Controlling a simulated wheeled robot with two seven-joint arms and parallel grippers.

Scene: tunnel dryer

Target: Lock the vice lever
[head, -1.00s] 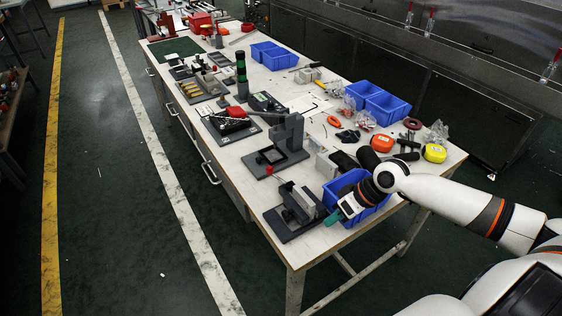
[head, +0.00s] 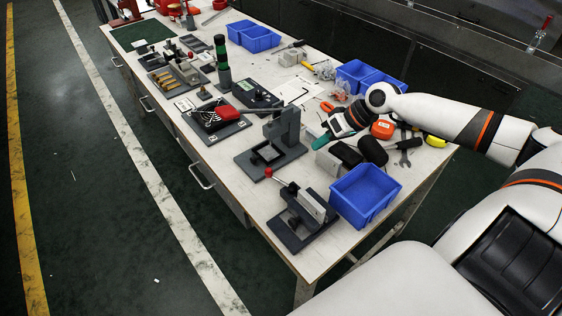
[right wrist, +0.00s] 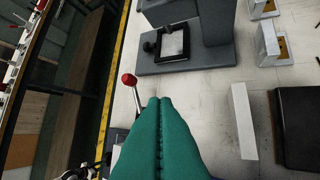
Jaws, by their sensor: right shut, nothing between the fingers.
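The grey vice (head: 284,233) stands at the near end of the table, with a pale block (head: 313,206) at its jaws. Its lever ends in a red ball knob (head: 268,172) and points up and left, towards the press. In the right wrist view the red knob (right wrist: 128,80) and its thin rod show just left of the fingertips; the vice body is mostly hidden there. My right gripper (head: 321,141) has green fingers, shut and empty, above the table behind the vice. The fingers (right wrist: 160,100) lie together in the wrist view. My left gripper is not in view.
A grey press (head: 283,128) stands behind the vice, and an empty blue bin (head: 365,193) stands right of it. A dark block (head: 347,153), a wrench (head: 407,145) and a tape measure (head: 383,129) lie near my right arm. The table's left edge is close to the lever.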

